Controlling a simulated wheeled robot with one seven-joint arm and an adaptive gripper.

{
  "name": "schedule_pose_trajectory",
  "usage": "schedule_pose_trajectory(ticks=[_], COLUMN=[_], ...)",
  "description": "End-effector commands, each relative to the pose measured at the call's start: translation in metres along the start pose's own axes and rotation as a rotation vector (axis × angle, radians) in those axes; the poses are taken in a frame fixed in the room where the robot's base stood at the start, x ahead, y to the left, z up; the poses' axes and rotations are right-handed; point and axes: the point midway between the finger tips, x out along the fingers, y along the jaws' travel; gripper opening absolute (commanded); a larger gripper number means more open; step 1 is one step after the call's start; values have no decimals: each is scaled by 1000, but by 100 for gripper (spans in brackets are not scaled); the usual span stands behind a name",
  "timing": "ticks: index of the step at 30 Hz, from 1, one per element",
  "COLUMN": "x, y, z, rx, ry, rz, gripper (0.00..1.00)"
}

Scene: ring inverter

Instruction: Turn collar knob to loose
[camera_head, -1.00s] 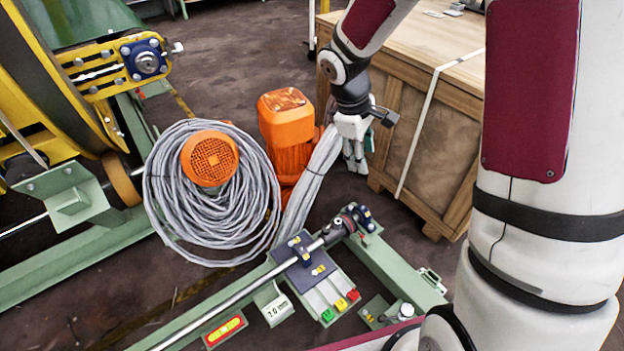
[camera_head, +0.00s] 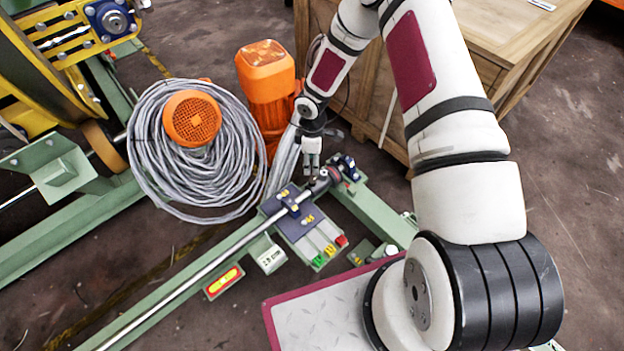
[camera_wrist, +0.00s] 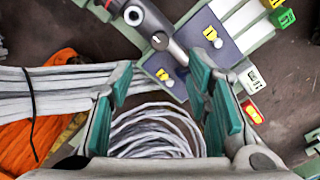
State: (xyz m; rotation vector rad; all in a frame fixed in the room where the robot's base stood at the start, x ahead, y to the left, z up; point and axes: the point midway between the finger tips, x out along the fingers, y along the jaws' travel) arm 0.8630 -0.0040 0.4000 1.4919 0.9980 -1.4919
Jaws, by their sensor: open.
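A steel rod (camera_head: 190,283) runs along the green frame, through a dark blue block with yellow labels (camera_head: 299,217). At the rod's upper right end sits a dark, collar-like part (camera_head: 326,183). The dark part lies beyond the fingertips, near the top.
A grey cable coil (camera_head: 190,150) and an orange motor (camera_head: 267,85) stand left of my gripper. A wooden crate (camera_head: 525,45) stands behind my arm. Open floor lies at the right.

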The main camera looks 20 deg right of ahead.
Motion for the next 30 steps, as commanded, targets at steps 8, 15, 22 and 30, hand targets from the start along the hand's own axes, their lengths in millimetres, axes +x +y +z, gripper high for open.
schedule_pose_trajectory(ticks=[8,15,22,30], x=[59,93,104,104], y=[-1,0,0,0], z=[0,0,0,0], rx=[-1,-1,1,1], ry=[0,-1,0,0], rz=[-2,0,1,1], gripper=[45,45,45,40])
